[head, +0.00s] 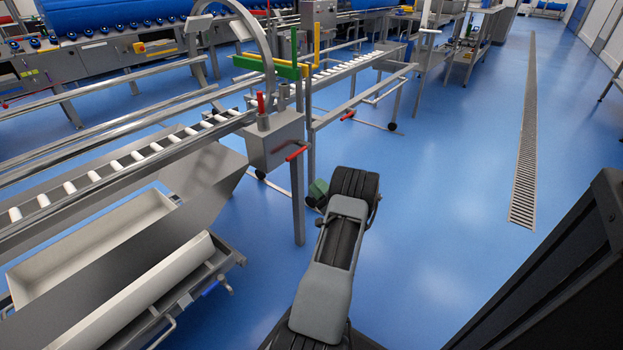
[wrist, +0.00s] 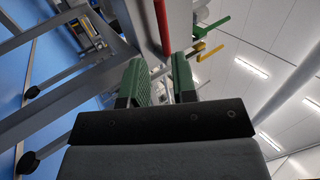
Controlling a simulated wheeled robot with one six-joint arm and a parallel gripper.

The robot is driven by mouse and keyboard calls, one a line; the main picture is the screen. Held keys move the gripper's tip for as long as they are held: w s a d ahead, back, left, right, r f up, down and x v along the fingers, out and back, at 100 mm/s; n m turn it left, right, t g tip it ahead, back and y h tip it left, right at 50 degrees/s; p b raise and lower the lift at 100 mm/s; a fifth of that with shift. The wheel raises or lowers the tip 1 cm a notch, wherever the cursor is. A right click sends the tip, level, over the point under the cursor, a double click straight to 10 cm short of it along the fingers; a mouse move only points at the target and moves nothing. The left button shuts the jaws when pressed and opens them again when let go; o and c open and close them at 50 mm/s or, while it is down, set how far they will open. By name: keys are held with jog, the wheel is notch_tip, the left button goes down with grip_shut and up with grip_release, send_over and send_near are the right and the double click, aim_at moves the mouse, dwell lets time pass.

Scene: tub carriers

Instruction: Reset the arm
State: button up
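My gripper (wrist: 159,72) shows in the wrist view with its two green fingers apart and nothing seen between them. In the head view my arm reaches forward at the lower middle, over the blue floor. It hides most of the gripper there; only a bit of green (head: 317,190) shows at its left side. The gripper is to the right of the metal post of the conveyor frame.
The roller conveyor (head: 150,152) with its control box (head: 274,140) and red handle (head: 297,154) stands close to the left. A white trough (head: 95,245) is at the lower left. The blue floor (head: 450,180) to the right is clear, with a drain grate (head: 525,165).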

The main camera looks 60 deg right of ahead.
jog(key=shift+s+f, duration=0.15)
jog(key=shift+s, duration=0.05)
dwell(0.5)
jog(key=w+a+r+n+g+y+p, duration=0.45)
jog(key=w+a+r+y+p, duration=0.2)
jog(key=a+r, duration=0.35)
jog(key=w+a+r+n+g+y+p, duration=0.3)
jog(key=w+a+r+g+y+p, duration=0.3)
jog(key=a+r+y, duration=0.35)
jog(key=a+r+n+g+h+p, duration=0.25)
jog(key=a+r+g+p, duration=0.45)
jog(key=a, duration=0.5)
jog(key=s+a+r+n+g+h+p, duration=0.4)
jog(key=s+a+r+g+p, duration=0.2)
jog(key=s+a+r+p, duration=0.4)
jog(key=s+a+r+n+t+h+p, duration=0.1)
jog(key=s+r+n+h+p, duration=0.1)
jog(key=r+h+p, duration=0.2)
jog(key=s+a+r+n+t+h+p, duration=0.1)
jog(key=r+h+p, duration=0.3)
jog(key=r, duration=0.5)
jog(key=shift+s+a+r+n+p, duration=0.35)
jog(key=shift+s+a+n+p, duration=0.3)
jog(key=shift+p, duration=0.2)
